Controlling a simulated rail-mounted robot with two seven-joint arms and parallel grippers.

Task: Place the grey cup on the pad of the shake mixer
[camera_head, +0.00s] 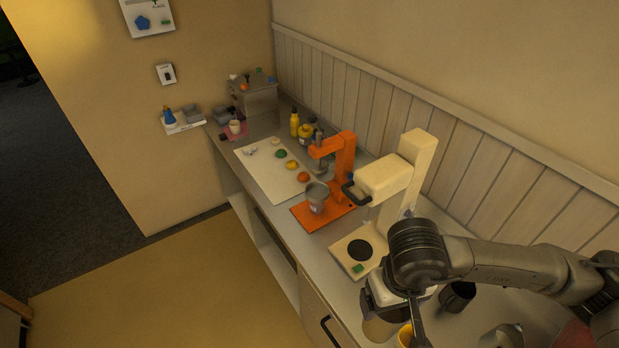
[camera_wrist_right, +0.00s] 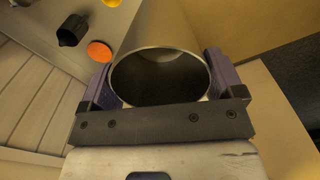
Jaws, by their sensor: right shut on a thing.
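My right gripper (camera_wrist_right: 160,82) is shut on a grey metal cup (camera_wrist_right: 165,35), with a finger on each side of it. In the head view the held cup (camera_head: 380,326) hangs under my right wrist near the counter's front edge, and the gripper partly hides it. The cream machine (camera_head: 395,180), which looks like the shake mixer, stands beyond and left of the gripper. A round black pad (camera_head: 360,250) on its base is bare. Another grey cup (camera_head: 317,197) stands on the orange machine's base. My left gripper is not in view.
The orange machine (camera_head: 343,165) stands just left of the cream one. A dark cup (camera_head: 458,296) and a yellow thing (camera_head: 405,335) are near my right gripper. A white board (camera_head: 262,172) with several small coloured things lies farther back. A panelled wall (camera_head: 400,110) runs behind the counter.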

